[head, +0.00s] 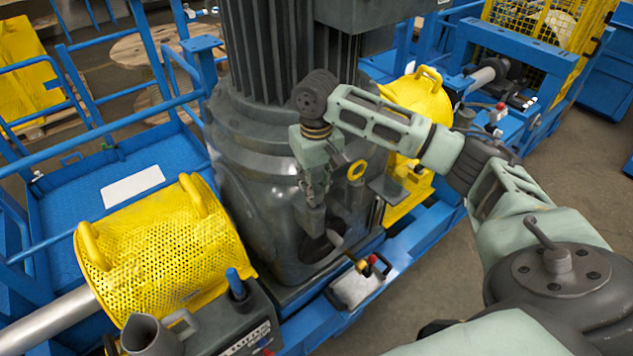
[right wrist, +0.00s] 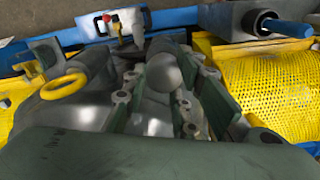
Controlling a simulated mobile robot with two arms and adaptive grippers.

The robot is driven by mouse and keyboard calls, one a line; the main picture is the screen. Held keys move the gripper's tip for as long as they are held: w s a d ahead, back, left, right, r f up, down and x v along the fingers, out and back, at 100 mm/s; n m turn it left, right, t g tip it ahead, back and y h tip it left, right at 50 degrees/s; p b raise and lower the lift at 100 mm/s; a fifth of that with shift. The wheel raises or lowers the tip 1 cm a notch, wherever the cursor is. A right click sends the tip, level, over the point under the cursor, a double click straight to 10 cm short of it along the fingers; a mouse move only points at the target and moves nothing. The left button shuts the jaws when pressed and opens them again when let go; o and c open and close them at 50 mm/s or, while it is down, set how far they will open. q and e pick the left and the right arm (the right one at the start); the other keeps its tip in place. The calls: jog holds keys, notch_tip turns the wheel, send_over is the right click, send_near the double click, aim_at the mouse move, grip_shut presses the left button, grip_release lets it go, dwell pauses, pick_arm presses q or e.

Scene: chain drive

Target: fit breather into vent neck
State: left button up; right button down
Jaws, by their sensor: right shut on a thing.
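My right gripper (head: 314,195) points down close against the front of the dark grey gear housing (head: 255,215). In the right wrist view its fingers (right wrist: 165,95) are shut on a grey round-ended piece, which looks like the breather (right wrist: 164,72). In the head view the held piece is mostly hidden by the fingers. Just below the fingertips is a dark round area on the housing (head: 316,248), with a short grey stub (head: 335,238) beside it. I cannot tell whether this is the vent neck or whether the breather touches it. My left gripper is not in view.
A yellow ring (head: 357,169) sits right of the gripper; it also shows in the right wrist view (right wrist: 63,86). A yellow perforated guard (head: 165,250) stands left, another yellow guard (head: 422,100) right. A white box with a red knob (head: 357,284) sits on the blue frame below.

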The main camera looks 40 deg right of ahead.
jog(key=shift+f, duration=0.15)
jog(key=c, duration=1.3)
grip_release()
jog(key=shift+c, duration=0.2)
notch_tip(320, 180, up, 12)
jog(key=shift+a+f, duration=0.1)
